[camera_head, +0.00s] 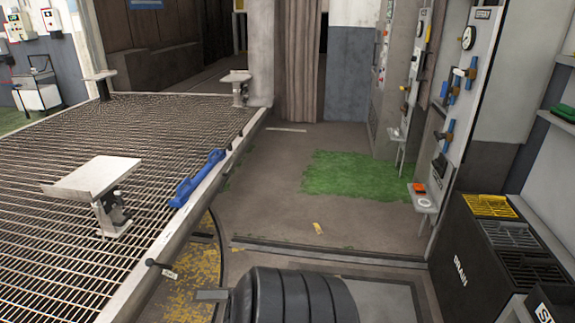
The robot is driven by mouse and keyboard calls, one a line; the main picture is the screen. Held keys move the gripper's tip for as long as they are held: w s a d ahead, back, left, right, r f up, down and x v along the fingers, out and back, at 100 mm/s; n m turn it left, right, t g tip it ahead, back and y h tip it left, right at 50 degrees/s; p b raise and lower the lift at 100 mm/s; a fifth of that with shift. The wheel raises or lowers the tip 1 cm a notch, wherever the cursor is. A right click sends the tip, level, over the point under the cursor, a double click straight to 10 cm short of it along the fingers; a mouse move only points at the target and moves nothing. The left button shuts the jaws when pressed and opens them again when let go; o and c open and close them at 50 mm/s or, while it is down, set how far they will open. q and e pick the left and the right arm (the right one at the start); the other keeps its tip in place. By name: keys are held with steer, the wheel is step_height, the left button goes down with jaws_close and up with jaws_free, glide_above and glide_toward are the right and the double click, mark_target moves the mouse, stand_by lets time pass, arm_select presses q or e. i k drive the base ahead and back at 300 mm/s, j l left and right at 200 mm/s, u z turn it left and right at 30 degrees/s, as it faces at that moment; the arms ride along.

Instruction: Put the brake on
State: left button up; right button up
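No part is clearly readable as a brake. A small lever with a black knob (151,263) sticks out at the near edge of the grated deck, with a pale tag (169,273) beside it. Its marking is too small to read, and I cannot tell whether it is the brake or how it is set. A blue bar-shaped handle (198,178) lies along the deck's right edge. The grated deck (150,238) fills the left of the view. Neither of my grippers is in view.
A black ribbed round object (292,297) stands at the bottom centre. A dark drain cabinet (480,262) and a gauge panel (468,80) line the right. Metal pedestals (100,178) stand on the deck.

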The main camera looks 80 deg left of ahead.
mark_target(149, 262)
steer(key=u, duration=3.8)
